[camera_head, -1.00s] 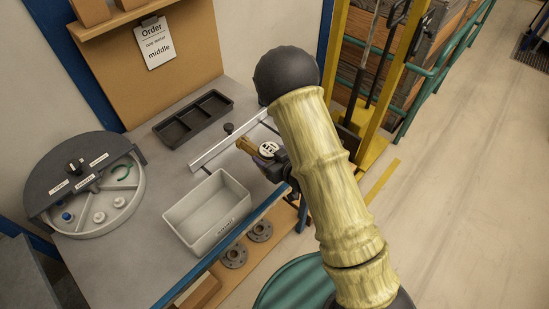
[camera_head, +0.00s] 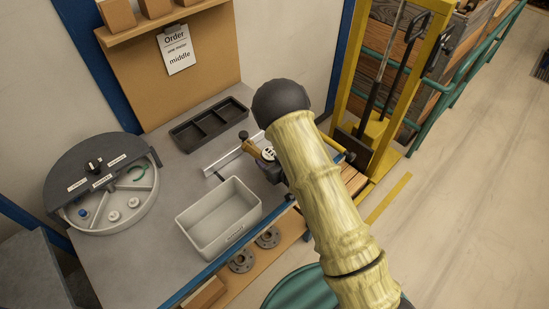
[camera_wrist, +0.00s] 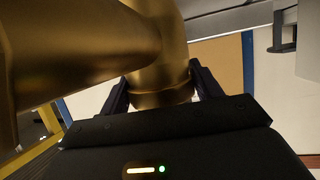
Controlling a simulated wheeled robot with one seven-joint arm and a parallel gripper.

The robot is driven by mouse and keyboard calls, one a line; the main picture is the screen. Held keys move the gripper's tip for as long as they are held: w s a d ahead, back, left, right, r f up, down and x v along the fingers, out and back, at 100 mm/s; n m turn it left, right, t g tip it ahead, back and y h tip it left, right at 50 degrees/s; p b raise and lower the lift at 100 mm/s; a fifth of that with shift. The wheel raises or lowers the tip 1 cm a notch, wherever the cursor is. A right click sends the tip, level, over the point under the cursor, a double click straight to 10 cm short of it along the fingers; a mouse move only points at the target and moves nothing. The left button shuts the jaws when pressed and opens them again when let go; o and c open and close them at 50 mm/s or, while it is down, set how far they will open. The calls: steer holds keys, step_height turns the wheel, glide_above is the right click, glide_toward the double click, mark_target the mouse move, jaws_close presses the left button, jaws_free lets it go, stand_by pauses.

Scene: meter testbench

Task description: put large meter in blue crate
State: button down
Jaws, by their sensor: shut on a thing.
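My gripper (camera_head: 270,163) is shut on a brass meter with a white dial (camera_head: 268,153). In the head view the meter is beside the light rail on the bench, up and right of a pale grey crate; my arm hides part of it. In the wrist view the brass body (camera_wrist: 75,50) fills the upper left, and its neck sits between the dark fingers of my gripper (camera_wrist: 163,88). The pale grey crate (camera_head: 206,234) stands on the bench near its front edge and looks empty. I see no blue crate.
A black divided tray (camera_head: 209,125) lies behind the rail (camera_head: 222,160). A round sectioned turntable (camera_head: 140,205) with small parts is at left. An order sheet (camera_head: 177,50) reads "middle". Flanges (camera_head: 241,261) lie on a lower shelf. A yellow frame (camera_head: 352,70) stands at right.

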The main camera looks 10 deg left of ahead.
steer(key=shift+w+a+f, duration=0.15)
steer(key=shift+w+a, duration=0.05)
steer(key=shift+w, duration=0.15)
steer(key=shift+f, duration=0.15)
steer(key=shift+c, duration=1.5)
jaws_free()
steer(key=shift+s, duration=0.15)
